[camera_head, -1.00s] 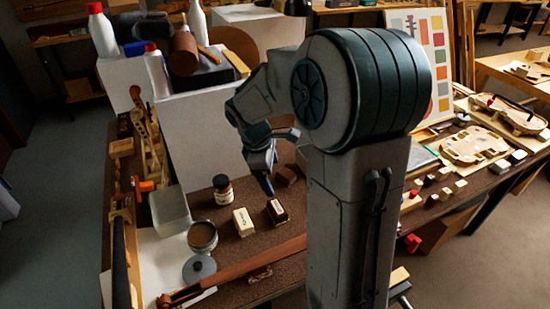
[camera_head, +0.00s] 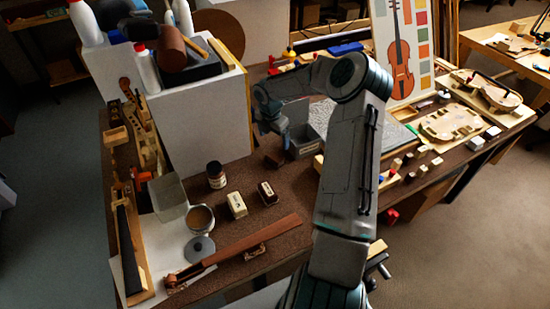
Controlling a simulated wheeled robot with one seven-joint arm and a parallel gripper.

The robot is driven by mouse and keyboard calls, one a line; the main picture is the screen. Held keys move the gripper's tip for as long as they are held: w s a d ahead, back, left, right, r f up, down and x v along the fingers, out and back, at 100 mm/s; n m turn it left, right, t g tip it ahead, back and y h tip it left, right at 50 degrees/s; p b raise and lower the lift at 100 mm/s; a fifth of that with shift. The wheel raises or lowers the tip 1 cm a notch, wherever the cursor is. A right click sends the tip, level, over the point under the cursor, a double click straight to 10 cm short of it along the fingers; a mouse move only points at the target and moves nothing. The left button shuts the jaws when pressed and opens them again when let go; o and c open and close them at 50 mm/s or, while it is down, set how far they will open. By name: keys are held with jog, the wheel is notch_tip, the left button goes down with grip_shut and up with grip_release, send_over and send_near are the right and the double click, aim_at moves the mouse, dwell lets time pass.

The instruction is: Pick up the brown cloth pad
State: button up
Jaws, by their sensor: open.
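A small dark brown block-like piece (camera_head: 274,157) lies on the bench beside the grey bin; it may be the brown cloth pad, but it is too small to tell cloth from wood. My gripper (camera_head: 284,138) hangs above and just behind it, close to the bin's left side. The gripper is open, and its fingertips are small and partly lost against the dark bench. I see nothing held in it.
A grey bin (camera_head: 304,143) stands right beside my gripper. A tall white box (camera_head: 200,125) stands to the left. A dark jar (camera_head: 216,176), a cream box (camera_head: 236,204) and a brown box (camera_head: 268,193) stand in front, with bare bench between.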

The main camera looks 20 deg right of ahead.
aim_at(275, 156)
jog(key=f, duration=0.4)
jog(key=f+p, duration=0.1)
jog(key=f, duration=0.1)
jog(key=shift+w+d+f, duration=0.2)
jog(key=shift+d+f, duration=0.05)
jog(key=shift+f, duration=0.05)
jog(key=shift+w+d+f+p, duration=0.1)
jog(key=shift+f+p, duration=0.45)
jog(key=shift+f, duration=0.75)
jog(key=shift+w+d+f+p, duration=0.1)
jog(key=shift+f+p, duration=0.4)
jog(key=shift+f, duration=0.75)
jog(key=c, duration=1.1)
